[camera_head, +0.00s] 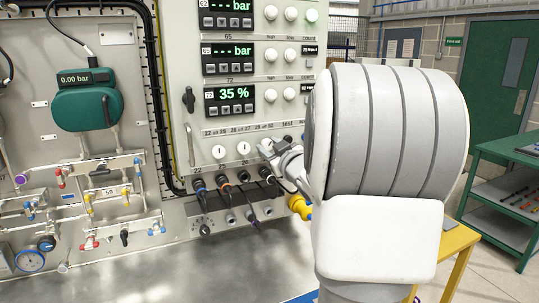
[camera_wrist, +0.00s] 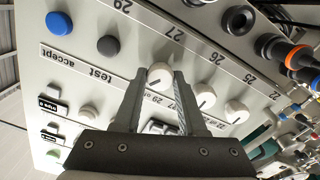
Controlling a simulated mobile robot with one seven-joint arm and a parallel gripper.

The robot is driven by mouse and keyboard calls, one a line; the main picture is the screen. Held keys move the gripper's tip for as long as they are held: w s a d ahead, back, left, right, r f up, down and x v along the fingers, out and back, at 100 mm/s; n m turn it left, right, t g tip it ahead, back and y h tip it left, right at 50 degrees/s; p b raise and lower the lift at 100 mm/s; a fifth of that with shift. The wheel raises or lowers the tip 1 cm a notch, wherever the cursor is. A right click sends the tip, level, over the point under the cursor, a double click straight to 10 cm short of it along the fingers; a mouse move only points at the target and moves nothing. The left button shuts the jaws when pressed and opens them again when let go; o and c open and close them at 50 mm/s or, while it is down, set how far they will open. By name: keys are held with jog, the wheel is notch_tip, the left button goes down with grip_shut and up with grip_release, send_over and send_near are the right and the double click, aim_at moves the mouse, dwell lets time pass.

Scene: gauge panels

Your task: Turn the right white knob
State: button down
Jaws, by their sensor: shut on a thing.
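A row of white knobs sits on the lower part of the pale control panel. In the head view the left knob (camera_head: 219,152) and the middle knob (camera_head: 244,148) are visible; the right one is hidden by my gripper (camera_head: 267,150). In the wrist view, where the panel appears rotated, the right white knob (camera_wrist: 160,74) is between the fingertips of my gripper (camera_wrist: 159,80). The gripper is shut on this knob. The middle knob (camera_wrist: 205,96) and left knob (camera_wrist: 236,111) are to the right in that view, apart from my fingers.
Cable connectors (camera_head: 222,182) stick out below the knobs. Digital displays (camera_head: 230,95) are above. A green shelf (camera_head: 505,190) stands at the right.

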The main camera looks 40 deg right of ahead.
jog(key=n+b, duration=0.2)
jog(key=b, duration=0.1)
jog(key=n+b, duration=0.1)
jog(key=n, duration=0.1)
jog(key=shift+a+f+b, duration=0.1)
jog(key=shift+f+b, duration=0.15)
jog(key=shift+b, duration=0.05)
jog(key=shift+r+n+b, duration=0.15)
jog(key=shift+n+b, duration=1)
jog(key=shift+n, duration=0.15)
jog(key=shift+c, duration=2.3)
grip_release()
jog(key=shift+s, duration=0.15)
